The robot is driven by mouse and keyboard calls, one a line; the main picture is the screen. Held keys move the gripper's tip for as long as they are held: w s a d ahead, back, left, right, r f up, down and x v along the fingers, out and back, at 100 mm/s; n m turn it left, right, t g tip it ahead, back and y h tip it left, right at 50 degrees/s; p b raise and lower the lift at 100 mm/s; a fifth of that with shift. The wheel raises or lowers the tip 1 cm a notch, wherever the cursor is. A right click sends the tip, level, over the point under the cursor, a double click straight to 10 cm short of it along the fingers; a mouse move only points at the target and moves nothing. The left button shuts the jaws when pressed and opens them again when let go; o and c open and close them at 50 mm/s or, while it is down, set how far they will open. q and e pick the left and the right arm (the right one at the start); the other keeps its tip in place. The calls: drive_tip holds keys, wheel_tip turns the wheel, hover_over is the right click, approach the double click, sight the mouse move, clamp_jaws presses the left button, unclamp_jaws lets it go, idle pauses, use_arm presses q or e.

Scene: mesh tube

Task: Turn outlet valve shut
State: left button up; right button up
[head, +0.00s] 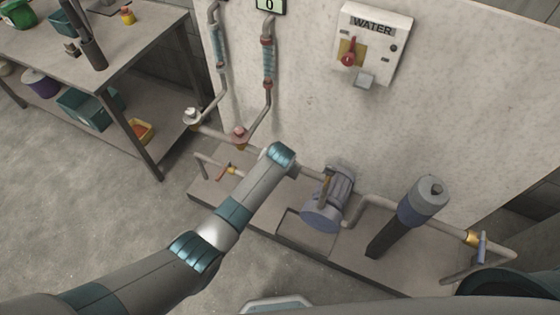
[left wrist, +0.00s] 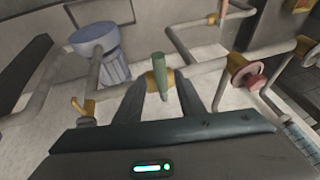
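In the left wrist view a valve with a green handle (left wrist: 159,68) and a brass-coloured body (left wrist: 152,82) sits on a grey pipe. My left gripper (left wrist: 163,84) is open, with one dark finger on each side of this valve; I cannot tell whether either finger touches it. In the head view my left arm reaches over the pipework and hides the gripper and this valve. No label shows which valve is the outlet. My right gripper is in neither view.
A blue-grey pump (head: 325,208) stands on the low plinth. A red-knobbed valve (head: 240,134), a white-knobbed valve (head: 191,116) and an orange-levered valve (head: 222,172) are close to my arm. A blue-handled valve (head: 481,247) is far right. The water switch box (head: 371,45) hangs above.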

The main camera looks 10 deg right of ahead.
use_arm(q)
drive_tip(key=b+v, duration=0.1)
drive_tip(key=v, duration=1.4)
drive_tip(key=shift+r, duration=0.15)
drive_tip(key=shift+s, duration=0.1)
drive_tip(key=s+a+f+n+g+b, duration=0.1)
drive_tip(key=s+a+f, duration=0.35)
drive_tip(key=f, duration=0.75)
drive_tip(key=s+a+f+g+b, duration=0.1)
drive_tip(key=s+a+f, duration=0.35)
drive_tip(key=f, duration=0.65)
drive_tip(key=s+a+f+n+g+b, duration=0.1)
drive_tip(key=s+a+f, duration=0.3)
drive_tip(key=f, duration=0.8)
drive_tip(key=s+a+f, duration=0.6)
drive_tip(key=s, duration=0.6)
drive_tip(key=s+a+f+n+b, duration=0.1)
drive_tip(key=s+a+f, duration=0.5)
drive_tip(key=s, duration=0.6)
drive_tip(key=s+a+f+n+g+b, duration=0.1)
drive_tip(key=s+a+f, duration=0.5)
drive_tip(key=s, duration=0.6)
drive_tip(key=shift+s+a+f+y, duration=0.15)
drive_tip(key=shift+s+f+y, duration=0.15)
drive_tip(key=shift+f, duration=0.1)
drive_tip(key=shift+c, duration=0.6)
